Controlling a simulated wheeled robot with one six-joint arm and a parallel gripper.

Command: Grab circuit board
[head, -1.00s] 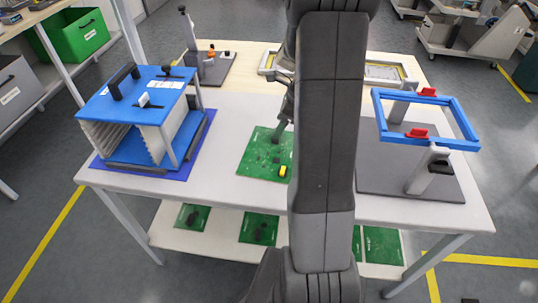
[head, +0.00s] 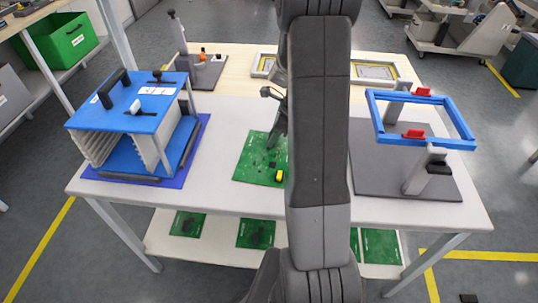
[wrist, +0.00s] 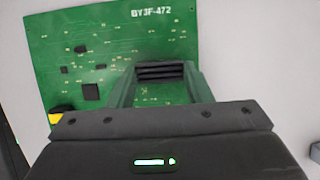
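The green circuit board (head: 254,164) lies on the white tabletop near the middle, partly hidden by my arm. A yellow part sits at its right edge. My gripper (head: 272,139) points down over the board in the head view. In the wrist view the fingers of my gripper (wrist: 160,80) stand on both sides of a black ribbed block (wrist: 160,71) on the board. I cannot tell whether they press on it.
A blue-topped rack (head: 130,110) stands on the left of the table (head: 210,195). A blue frame fixture (head: 420,144) on a grey plate stands on the right. Other green boards (head: 255,233) lie on the lower shelf. Framed panels (head: 372,72) lie at the back.

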